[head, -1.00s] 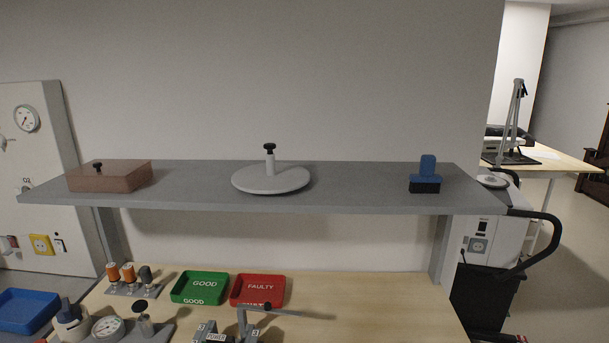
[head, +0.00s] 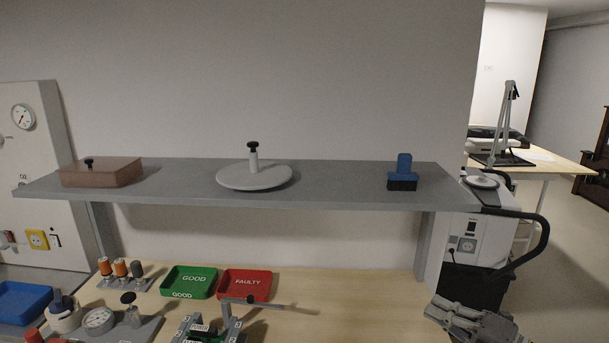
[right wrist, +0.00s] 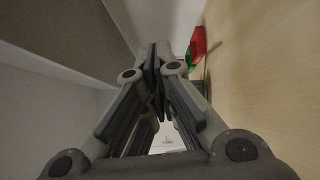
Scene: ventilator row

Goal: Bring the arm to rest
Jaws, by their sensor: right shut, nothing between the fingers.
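My right gripper (head: 440,308) is in the lower right of the head view, over the right end of the table and below the shelf. Its fingers point left and are shut with nothing between them. The right wrist view also shows the closed fingers (right wrist: 158,62) from behind, with the table surface along the right side of the picture. My left gripper is not in view.
Green (head: 170,285) and red (head: 262,292) trays stand on the table. A cart (head: 468,262) stands at the right.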

